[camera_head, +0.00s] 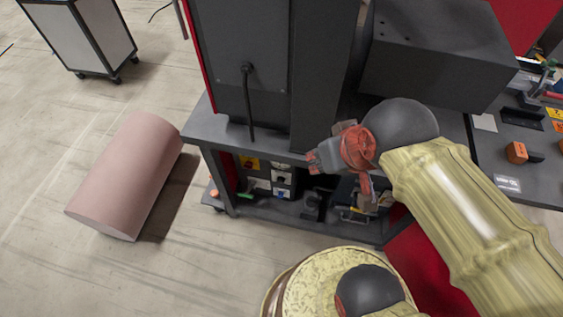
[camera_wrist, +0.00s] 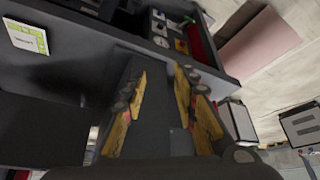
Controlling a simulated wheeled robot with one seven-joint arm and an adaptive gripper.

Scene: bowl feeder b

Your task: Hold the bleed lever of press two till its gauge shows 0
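My gripper (camera_head: 318,160) is in front of the dark bench (camera_head: 215,128), beside the tall dark machine housing (camera_head: 238,45) in the head view. In the wrist view my gripper (camera_wrist: 160,75) shows two yellow-and-black fingers spread apart, with a dark surface behind and nothing seen between them. I cannot pick out the bleed lever or the gauge of press two in either view. No pressure reading can be read. My arm hides part of the bench and its lower shelf.
The lower shelf holds small boxes (camera_head: 282,180) and a black fitting (camera_head: 313,203). A pink roll (camera_head: 128,178) lies on the floor at left. A side bench at right carries an orange block (camera_head: 517,152). Floor at left is mostly clear.

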